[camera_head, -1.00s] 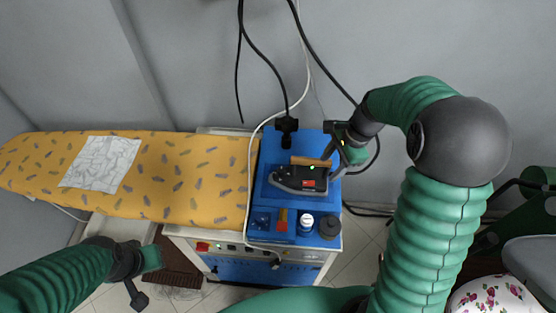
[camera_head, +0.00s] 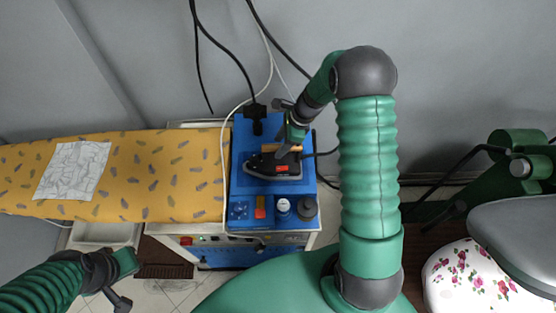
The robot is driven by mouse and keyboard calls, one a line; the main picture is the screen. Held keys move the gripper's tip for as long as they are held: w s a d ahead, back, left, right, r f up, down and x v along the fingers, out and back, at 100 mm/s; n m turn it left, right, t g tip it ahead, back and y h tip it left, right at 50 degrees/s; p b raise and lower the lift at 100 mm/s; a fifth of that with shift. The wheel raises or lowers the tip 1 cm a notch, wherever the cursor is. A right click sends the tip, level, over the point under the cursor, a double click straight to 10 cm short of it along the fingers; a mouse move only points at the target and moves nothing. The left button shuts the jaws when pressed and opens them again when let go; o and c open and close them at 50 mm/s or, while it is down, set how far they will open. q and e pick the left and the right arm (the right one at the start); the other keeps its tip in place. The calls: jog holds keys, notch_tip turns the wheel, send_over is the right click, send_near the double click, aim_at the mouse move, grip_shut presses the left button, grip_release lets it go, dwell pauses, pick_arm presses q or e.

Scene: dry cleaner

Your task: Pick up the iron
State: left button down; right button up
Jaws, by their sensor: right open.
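The iron (camera_head: 262,166) is dark grey with a red label and a light wooden handle. It rests flat on the blue top (camera_head: 238,191) of the steam station, tip to the left. My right gripper (camera_head: 287,143) is open, pointing down right over the iron's handle and covering part of it. I cannot tell whether its fingers touch the handle. My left gripper (camera_head: 130,281) is open and empty at the lower left, away from the iron.
A yellow patterned ironing board (camera_head: 160,172) with a white cloth (camera_head: 73,170) lies left of the station. Knobs and a small bottle (camera_head: 283,206) sit in front of the iron. Black cables and a white hose hang behind. A grey-topped press (camera_head: 515,240) stands at the right.

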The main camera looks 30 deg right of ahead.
aim_at(272, 151)
jog(key=x, duration=0.3)
jog(key=shift+r+p, duration=0.1)
jog(key=shift+p, duration=0.3)
jog(key=a, duration=0.2)
jog(key=shift+w+a+f, duration=0.15)
jog(key=shift+a+f, duration=0.05)
jog(key=shift+a, duration=0.3)
jog(key=shift+c, duration=0.9)
jog(key=shift+r, duration=0.1)
jog(key=shift+c, duration=1.1)
jog(key=shift+d, duration=0.3)
jog(key=shift+c, duration=1.2)
jog(key=shift+d+f, duration=0.2)
jog(key=shift+d, duration=0.45)
grip_shut()
pick_arm(q)
jog(key=shift+a+r, duration=0.55)
jog(key=shift+a, duration=0.25)
pick_arm(e)
jog(key=shift+a+r, duration=0.1)
jog(key=shift+a, duration=0.2)
pick_arm(q)
jog(key=shift+s+d, duration=0.1)
jog(key=shift+d, duration=0.1)
pick_arm(e)
jog(key=shift+d, duration=0.1)
